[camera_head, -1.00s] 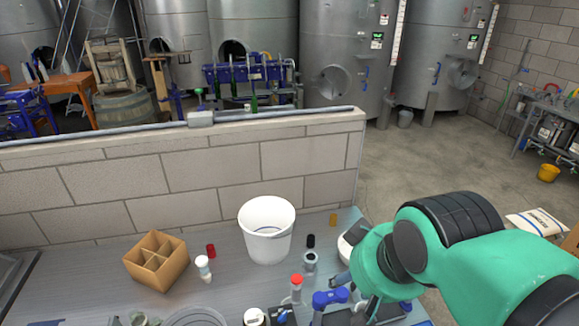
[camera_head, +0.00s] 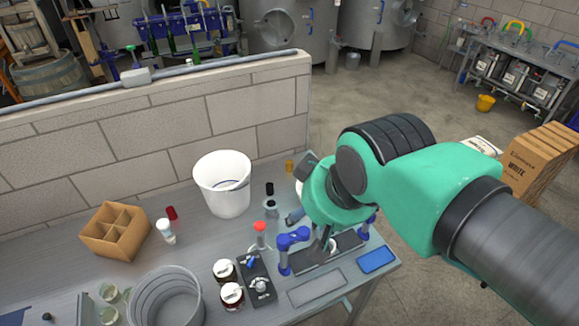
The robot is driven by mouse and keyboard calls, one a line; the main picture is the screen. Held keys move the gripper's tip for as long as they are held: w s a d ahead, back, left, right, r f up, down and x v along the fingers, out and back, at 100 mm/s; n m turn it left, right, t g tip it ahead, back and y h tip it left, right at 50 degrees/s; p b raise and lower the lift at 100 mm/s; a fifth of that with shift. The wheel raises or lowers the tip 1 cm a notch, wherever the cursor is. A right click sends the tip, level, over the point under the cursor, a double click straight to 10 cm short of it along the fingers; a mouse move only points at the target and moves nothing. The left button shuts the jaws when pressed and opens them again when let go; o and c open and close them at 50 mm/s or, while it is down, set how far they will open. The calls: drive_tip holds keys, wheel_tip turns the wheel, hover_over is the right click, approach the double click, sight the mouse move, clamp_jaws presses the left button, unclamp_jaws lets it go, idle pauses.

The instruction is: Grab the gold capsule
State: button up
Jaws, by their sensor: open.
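The gold capsule (camera_head: 289,166) is a small upright gold-brown cylinder at the back of the grey bench, close to the block wall and right of the white bucket. My gripper (camera_head: 312,230) hangs at the end of my green arm, in front and to the right of the capsule. It is open and apart from the capsule. My wrist hides much of it, and I cannot see anything between its fingers. A black capsule (camera_head: 269,188) stands just left of the gold one, and a red capsule (camera_head: 171,213) is farther left.

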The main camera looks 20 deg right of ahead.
drive_tip(key=shift+r, duration=0.1)
drive_tip(key=w+d+r+m+g+p, duration=0.1)
drive_tip(key=w+d+r, duration=0.15)
drive_tip(key=w, duration=0.65)
drive_tip(key=w+d+r+m+p, duration=0.1)
drive_tip(key=w+r, duration=0.2)
drive_tip(key=w, duration=0.6)
drive_tip(key=w+d+f+m+g+p, duration=0.1)
drive_tip(key=w+d+f, duration=0.1)
drive_tip(key=w, duration=0.7)
drive_tip(key=w+d+f+g+p, duration=0.1)
drive_tip(key=w+d+f, duration=0.15)
drive_tip(key=w, duration=0.65)
drive_tip(key=w+d+f+m+g+p, duration=0.1)
drive_tip(key=w+d+f, duration=0.3)
drive_tip(key=w+f, duration=0.25)
drive_tip(key=w+d+f+p, duration=0.1)
drive_tip(key=w+d+f, duration=0.2)
drive_tip(key=w+f, duration=0.35)
drive_tip(key=w+d+f+m, duration=0.1)
drive_tip(key=w+d+f, duration=0.3)
drive_tip(key=f, duration=0.5)
drive_tip(key=w+d+f+g+p, duration=0.1)
drive_tip(key=w+d+f, duration=0.3)
drive_tip(key=f, duration=0.6)
drive_tip(key=w, duration=0.2)
drive_tip(key=shift+w+m+g+p, duration=0.3)
drive_tip(key=shift+w+m, duration=0.1)
